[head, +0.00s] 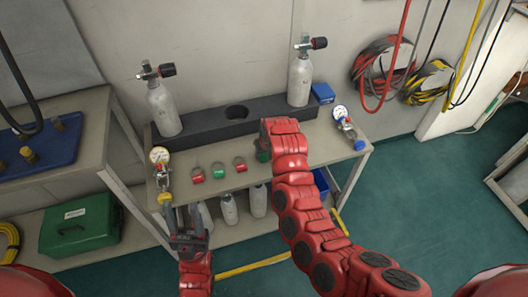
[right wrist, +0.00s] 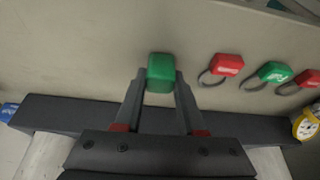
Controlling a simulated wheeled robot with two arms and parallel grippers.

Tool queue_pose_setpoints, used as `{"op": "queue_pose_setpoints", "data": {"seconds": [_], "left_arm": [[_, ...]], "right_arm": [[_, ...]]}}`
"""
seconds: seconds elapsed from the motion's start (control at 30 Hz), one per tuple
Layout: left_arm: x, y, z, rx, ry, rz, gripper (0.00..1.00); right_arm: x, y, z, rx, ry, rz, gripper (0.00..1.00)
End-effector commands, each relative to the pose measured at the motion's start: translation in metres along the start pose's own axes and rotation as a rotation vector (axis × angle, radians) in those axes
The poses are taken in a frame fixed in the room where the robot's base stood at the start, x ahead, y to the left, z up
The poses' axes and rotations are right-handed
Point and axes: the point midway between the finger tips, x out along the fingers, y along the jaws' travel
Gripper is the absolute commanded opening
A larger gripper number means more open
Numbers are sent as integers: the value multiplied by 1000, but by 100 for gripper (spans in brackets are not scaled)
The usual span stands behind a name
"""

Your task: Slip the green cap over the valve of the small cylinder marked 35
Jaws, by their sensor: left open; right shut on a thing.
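My right gripper (head: 264,148) is over the bench and shut on a green cap (head: 262,156), mostly hidden behind the hand in the head view. In the right wrist view the cap (right wrist: 161,70) sits between the fingertips. Two pale grey cylinders with black-knobbed valves stand in a dark rack. The left cylinder (head: 164,110) and the right cylinder (head: 300,80) both have bare valves. I cannot read a 35 on either. My left gripper (head: 187,222) is open and empty at the bench's front edge.
The dark rack (head: 208,128) has an empty hole between the cylinders. A red cap (head: 198,176), a green cap (head: 218,171) and another red cap (head: 239,163) lie on the bench. Gauges (head: 160,157) (head: 341,115) stand at both ends. More cylinders (head: 229,208) are below.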

Motion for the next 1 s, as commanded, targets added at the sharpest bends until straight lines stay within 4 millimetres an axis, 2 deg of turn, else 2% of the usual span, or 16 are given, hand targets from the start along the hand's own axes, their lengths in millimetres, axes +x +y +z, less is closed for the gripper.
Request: {"op": "queue_pose_setpoints", "data": {"seconds": [0.97,1.0], "left_arm": [[-1,0,0,0,0,0,50],[-1,0,0,0,0,0,50]], "right_arm": [[9,1,4,1,-1,1,0],[8,1,4,1,-1,1,46]]}}
